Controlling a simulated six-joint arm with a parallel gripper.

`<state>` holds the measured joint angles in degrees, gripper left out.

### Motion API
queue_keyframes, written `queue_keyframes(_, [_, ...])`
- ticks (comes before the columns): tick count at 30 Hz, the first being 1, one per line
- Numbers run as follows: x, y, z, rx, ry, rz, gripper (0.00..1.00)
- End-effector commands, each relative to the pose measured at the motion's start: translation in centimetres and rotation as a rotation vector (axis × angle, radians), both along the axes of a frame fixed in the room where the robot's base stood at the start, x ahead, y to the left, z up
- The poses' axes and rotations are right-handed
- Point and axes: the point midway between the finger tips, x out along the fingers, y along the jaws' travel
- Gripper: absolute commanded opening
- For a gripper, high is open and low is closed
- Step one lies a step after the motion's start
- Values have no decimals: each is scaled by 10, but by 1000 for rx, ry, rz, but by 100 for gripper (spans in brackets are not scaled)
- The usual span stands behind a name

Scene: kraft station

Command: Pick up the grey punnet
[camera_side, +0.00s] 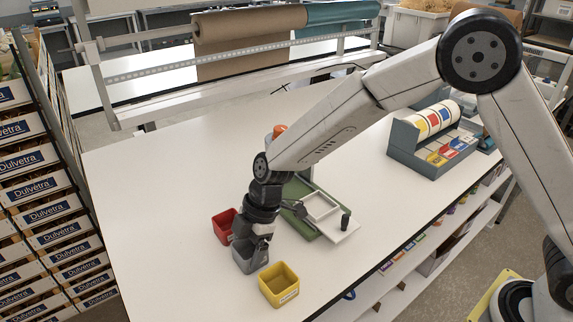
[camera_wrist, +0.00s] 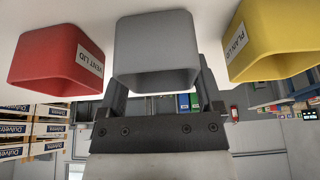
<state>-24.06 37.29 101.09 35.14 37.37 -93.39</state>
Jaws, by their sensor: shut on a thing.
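The grey punnet (camera_side: 248,262) stands between the red and yellow punnets on the white table in the side view. It also shows at the top middle of the wrist view (camera_wrist: 156,40). My gripper (camera_side: 262,238) is above it, pointing down, and is shut on it. In the wrist view the fingers of my gripper (camera_wrist: 160,88) run up along the sides of the grey punnet. Most of the fingertips are hidden behind it. Whether the punnet touches the table or hangs just above it is hard to tell.
A red punnet (camera_side: 223,226) and a yellow punnet (camera_side: 280,284) stand close on either side. A green board with a white tray (camera_side: 322,208) lies to the right. A grey dispenser with labels (camera_side: 425,150) stands further right. The left part of the table (camera_side: 150,200) is clear.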

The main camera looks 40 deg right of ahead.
Motion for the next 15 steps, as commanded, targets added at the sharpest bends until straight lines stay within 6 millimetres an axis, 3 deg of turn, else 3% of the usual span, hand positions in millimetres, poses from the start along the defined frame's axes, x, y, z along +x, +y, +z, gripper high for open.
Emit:
queue_keyframes(10, [0,0,32,1,-3,2,28])
queue_keyframes(15, [-13,-7,47,0,-1,1,28])
